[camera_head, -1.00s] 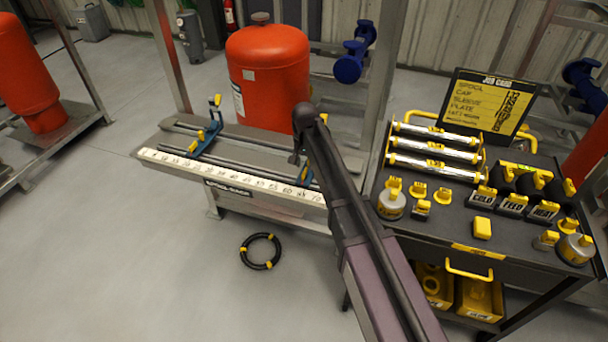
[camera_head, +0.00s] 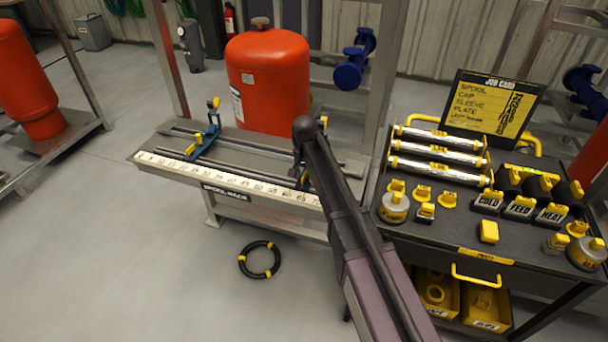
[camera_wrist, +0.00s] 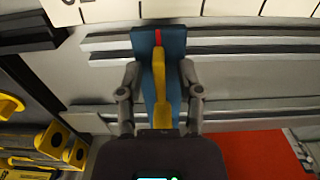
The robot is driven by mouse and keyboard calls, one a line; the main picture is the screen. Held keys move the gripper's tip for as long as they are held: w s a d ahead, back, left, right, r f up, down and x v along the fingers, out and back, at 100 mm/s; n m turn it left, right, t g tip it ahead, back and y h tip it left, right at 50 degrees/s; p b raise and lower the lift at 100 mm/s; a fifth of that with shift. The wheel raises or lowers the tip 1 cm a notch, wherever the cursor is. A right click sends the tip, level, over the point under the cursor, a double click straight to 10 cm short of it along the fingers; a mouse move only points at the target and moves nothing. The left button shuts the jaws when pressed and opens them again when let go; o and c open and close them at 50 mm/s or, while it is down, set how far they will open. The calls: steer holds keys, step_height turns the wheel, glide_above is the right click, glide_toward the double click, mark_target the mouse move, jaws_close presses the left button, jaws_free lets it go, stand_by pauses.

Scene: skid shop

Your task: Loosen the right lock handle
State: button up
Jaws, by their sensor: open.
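The right lock handle is a yellow lever (camera_wrist: 159,85) on a blue clamp block (camera_wrist: 145,42) with a red mark (camera_wrist: 158,38) near its end, seen in the wrist view. My gripper (camera_wrist: 157,72) is open, with one grey finger on each side of the lever. Gaps show between the fingers and the lever. In the head view my arm hides most of the right clamp and the gripper; a small yellow piece (camera_head: 323,120) shows just behind the arm. The left clamp (camera_head: 203,140), blue with yellow parts, sits on the same rails.
The bench has a numbered white scale (camera_head: 225,182) along its front edge. A red tank (camera_head: 268,75) stands behind it. A loaded tool cart (camera_head: 470,235) stands close to the right of my arm. A black ring (camera_head: 259,260) lies on otherwise clear floor at the front left.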

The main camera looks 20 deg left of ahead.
jaws_close()
